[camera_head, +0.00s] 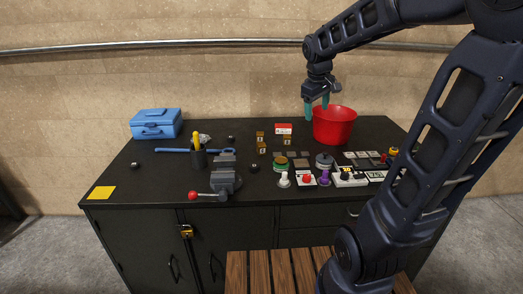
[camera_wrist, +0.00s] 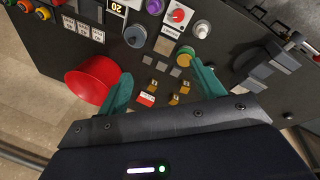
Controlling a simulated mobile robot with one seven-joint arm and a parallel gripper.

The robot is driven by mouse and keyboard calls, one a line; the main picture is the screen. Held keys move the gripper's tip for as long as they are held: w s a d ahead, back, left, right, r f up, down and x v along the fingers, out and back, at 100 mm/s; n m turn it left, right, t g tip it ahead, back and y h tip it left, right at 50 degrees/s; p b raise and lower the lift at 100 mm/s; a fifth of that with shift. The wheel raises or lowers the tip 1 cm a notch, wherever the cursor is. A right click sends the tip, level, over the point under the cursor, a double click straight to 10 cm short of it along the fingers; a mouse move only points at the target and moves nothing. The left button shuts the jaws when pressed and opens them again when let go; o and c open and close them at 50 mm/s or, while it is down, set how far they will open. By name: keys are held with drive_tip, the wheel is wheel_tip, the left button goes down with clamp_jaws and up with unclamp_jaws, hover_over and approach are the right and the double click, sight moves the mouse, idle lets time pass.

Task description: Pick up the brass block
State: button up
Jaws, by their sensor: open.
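Three small brass-coloured blocks with dark marks stand on the dark bench top: one at the back left (camera_head: 260,135), one in front of it (camera_head: 261,148) and one to the right (camera_head: 287,141). I cannot tell which of them is the brass block. Small brass blocks also show between my fingers in the wrist view (camera_wrist: 185,87). My gripper (camera_head: 316,110) has teal fingers. It is open and empty, raised above the back of the bench beside the red bucket, apart from the blocks. In the wrist view the fingers (camera_wrist: 162,70) are spread wide.
The red bucket (camera_head: 335,126) stands close right of the blocks. A red-and-white box (camera_head: 283,128) is just behind them. Dials and buttons (camera_head: 306,179) line the front right.

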drive_tip(key=w+a+f+n, duration=0.3)
drive_tip(key=w+a+n, duration=0.15)
drive_tip(key=w, duration=0.45)
drive_tip(key=n+g+h, duration=0.2)
drive_tip(key=n+h, duration=0.1)
drive_tip(key=n, duration=0.6)
approach(261, 144)
drive_tip(key=f, duration=0.1)
drive_tip(key=x, duration=1)
drive_tip(key=shift+s+d+f, duration=0.1)
drive_tip(key=shift+s+f, duration=0.05)
drive_tip(key=shift+c, duration=0.5)
drive_tip(key=c, duration=1.3)
